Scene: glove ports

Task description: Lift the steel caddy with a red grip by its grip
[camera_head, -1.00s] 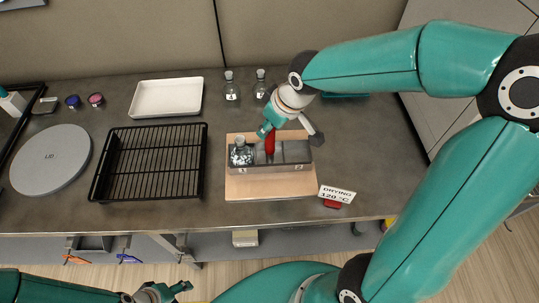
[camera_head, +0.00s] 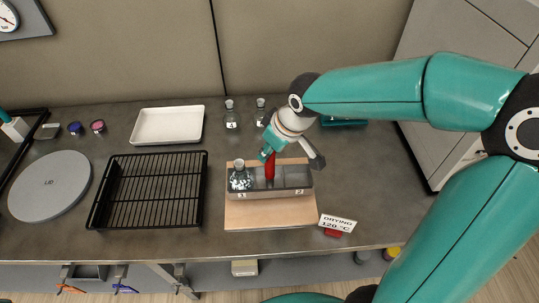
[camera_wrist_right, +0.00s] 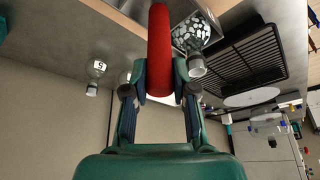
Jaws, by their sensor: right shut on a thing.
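The steel caddy (camera_head: 285,194) sits over a pale wooden board (camera_head: 270,218), its long side facing me. Its red grip (camera_head: 270,167) rises from the middle. A flask (camera_head: 241,177) with dark and white contents stands in the left compartment; the right compartment looks empty. My right gripper (camera_head: 267,153) is shut on the red grip from above. In the right wrist view the red grip (camera_wrist_right: 159,40) lies between the two fingers. I cannot tell whether the caddy's base touches the board.
A black wire rack (camera_head: 150,190) and a round grey lid (camera_head: 50,185) are to the left. A white tray (camera_head: 168,125) and two clear bottles (camera_head: 231,118) stand behind. A "DRYING 120 °C" sign (camera_head: 337,223) stands at the front right.

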